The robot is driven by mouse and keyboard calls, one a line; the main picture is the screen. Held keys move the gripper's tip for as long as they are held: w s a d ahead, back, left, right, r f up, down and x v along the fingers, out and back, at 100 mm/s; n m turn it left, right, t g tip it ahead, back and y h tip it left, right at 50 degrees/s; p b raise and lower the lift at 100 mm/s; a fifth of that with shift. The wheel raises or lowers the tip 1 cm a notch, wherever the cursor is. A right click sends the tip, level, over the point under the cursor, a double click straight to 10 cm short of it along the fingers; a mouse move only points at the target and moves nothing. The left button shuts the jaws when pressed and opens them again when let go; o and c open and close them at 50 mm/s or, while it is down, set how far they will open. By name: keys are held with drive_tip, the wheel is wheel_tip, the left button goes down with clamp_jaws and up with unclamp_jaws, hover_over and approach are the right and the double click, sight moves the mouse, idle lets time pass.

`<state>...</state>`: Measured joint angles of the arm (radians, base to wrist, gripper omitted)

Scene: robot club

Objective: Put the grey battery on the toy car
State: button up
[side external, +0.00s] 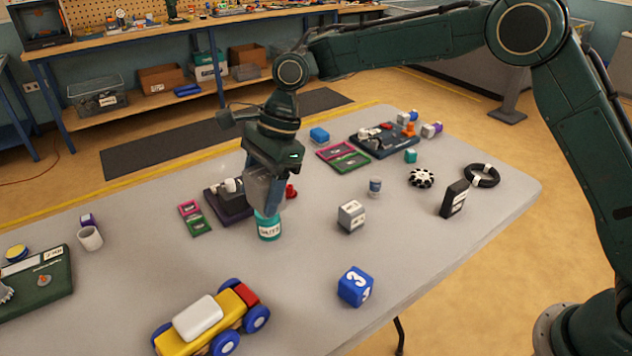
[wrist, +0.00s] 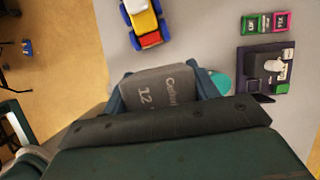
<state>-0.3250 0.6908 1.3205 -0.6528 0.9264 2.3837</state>
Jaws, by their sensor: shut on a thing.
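The grey battery (wrist: 158,92), a block with "12" and other lettering on it, is between the fingers of my gripper (wrist: 163,82) in the wrist view. In the side view my gripper (side external: 266,205) points down and is shut on it, just above or behind a teal tin; the battery is mostly hidden by the fingers there. The toy car (side external: 230,310) stands at the front left of the table, apart from my gripper. It has a yellow body, red front, blue wheels and a white block on top. It also shows at the top of the wrist view (wrist: 146,22).
The teal tin (side external: 269,230) stands right by my fingertips. A dark tray (side external: 225,210) is behind it. A grey cube (side external: 350,216), a blue number cube (side external: 356,286) and a black block (side external: 453,199) stand to the right. The table between tin and car looks clear.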

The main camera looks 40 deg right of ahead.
wheel_tip(320, 180, up, 6)
drive_tip(key=m, duration=0.1)
hover_over(226, 306)
drive_tip(key=d, duration=0.2)
drive_tip(key=f, duration=1.6)
drive_tip(key=shift+a, duration=0.2)
drive_tip(key=shift+f, duration=2.15)
drive_tip(key=shift+f, duration=0.15)
drive_tip(key=o, duration=1.3)
drive_tip(key=shift+c, duration=0.2)
